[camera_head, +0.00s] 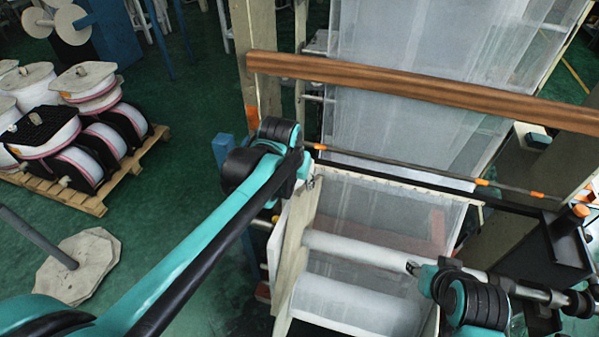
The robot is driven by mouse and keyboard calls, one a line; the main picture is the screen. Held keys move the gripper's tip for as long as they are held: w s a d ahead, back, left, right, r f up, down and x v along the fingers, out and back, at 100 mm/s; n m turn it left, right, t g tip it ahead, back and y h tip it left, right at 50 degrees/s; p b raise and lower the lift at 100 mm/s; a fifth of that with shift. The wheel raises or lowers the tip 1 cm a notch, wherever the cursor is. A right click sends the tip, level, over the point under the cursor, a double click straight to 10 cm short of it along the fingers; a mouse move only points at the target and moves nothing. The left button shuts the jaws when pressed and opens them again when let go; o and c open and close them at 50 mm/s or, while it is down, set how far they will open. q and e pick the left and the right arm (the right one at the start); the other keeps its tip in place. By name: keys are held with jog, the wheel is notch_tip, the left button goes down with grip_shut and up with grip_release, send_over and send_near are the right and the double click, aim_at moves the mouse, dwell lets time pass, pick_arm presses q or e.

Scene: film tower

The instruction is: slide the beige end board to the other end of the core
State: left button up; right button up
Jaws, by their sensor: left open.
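A beige octagonal board (85,268) lies on the floor at the lower left, at the right end of a grey core (35,236). A tall beige board (290,243) also stands at the left end of the pale roll (350,250) in the film tower; I cannot tell which is the end board meant. My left gripper (311,180) is open at the top of the tall board, far from the floor board; its fingers are small and partly hidden by the wrist. My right gripper (412,267) is near the roll's right part; its jaws are unclear.
A wooden pallet (98,207) carries several white reels (85,78) at the left. A brown roller (420,88) and a thin rod with orange ends (400,172) cross the tower. Green floor (180,200) lies clear between pallet and tower.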

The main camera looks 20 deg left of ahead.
aim_at(302, 191)
pick_arm(q)
notch_tip(302, 191, down, 2)
jog(key=shift+s+f, duration=0.1)
jog(key=x, duration=0.2)
jog(key=w+x, duration=0.1)
jog(key=x, duration=0.1)
jog(key=shift+s, duration=0.35)
jog(key=shift+w, duration=0.25)
grip_shut()
jog(key=shift+s+d, duration=0.1)
jog(key=shift+d, duration=0.3)
jog(key=d+b, duration=0.1)
jog(key=d, duration=1.2)
jog(key=shift+s+d, duration=0.15)
jog(key=shift+s, duration=0.1)
pick_arm(e)
jog(key=shift+s+f, duration=0.3)
jog(key=shift+f, duration=0.15)
